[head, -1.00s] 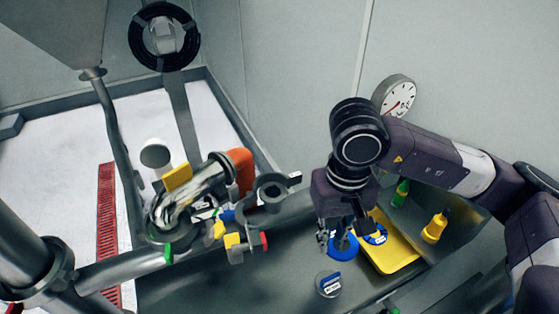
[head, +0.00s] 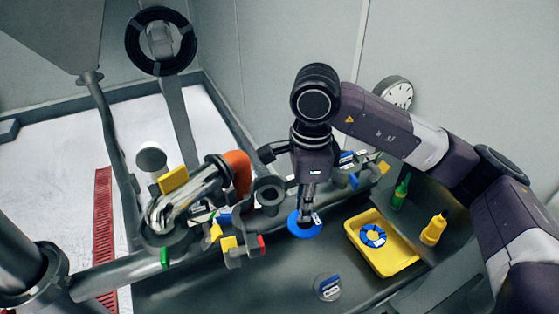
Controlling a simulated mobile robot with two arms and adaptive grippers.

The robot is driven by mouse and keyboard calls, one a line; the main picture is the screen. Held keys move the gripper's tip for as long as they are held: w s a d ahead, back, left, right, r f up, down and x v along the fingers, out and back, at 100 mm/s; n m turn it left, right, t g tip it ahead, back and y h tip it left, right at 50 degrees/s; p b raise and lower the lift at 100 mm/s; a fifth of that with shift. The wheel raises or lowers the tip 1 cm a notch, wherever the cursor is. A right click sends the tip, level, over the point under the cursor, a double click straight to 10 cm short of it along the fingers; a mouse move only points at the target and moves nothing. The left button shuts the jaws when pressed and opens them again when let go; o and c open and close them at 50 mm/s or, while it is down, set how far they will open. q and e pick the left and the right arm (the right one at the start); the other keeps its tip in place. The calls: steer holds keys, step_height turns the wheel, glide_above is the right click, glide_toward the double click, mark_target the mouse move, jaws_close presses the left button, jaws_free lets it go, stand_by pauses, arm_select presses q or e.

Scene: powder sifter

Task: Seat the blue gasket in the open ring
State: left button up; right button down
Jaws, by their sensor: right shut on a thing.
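The blue gasket (head: 304,229) is a flat blue ring at the tips of my right gripper (head: 308,217). The right gripper points down and is shut on the gasket's rim, holding it beside the pipework. The open ring looks to be the grey ring (head: 268,193) at the end of the pipe assembly, just left of and farther back than the gasket. Its hole faces up and nothing blue shows in it. The gasket and this ring are apart. My left gripper is not in view.
A yellow tray (head: 409,258) holds a blue-and-white ring (head: 373,236). A round labelled piece (head: 327,288) lies on the grey bench. Shiny pipe (head: 185,200) and coloured clamp parts crowd the left.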

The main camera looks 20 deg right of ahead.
steer(key=w+r+m, duration=0.2)
steer(key=m, duration=0.3)
step_height(320, 180, up, 4)
steer(key=m+p, duration=0.2)
steer(key=m, duration=1.6)
glide_above(280, 197)
steer(key=shift+f, duration=0.1)
steer(key=shift+n, duration=0.3)
steer(key=shift+f+b, duration=2.45)
steer(key=shift+f, duration=0.75)
steer(key=shift+f+b, duration=0.65)
steer(key=shift+b, duration=0.05)
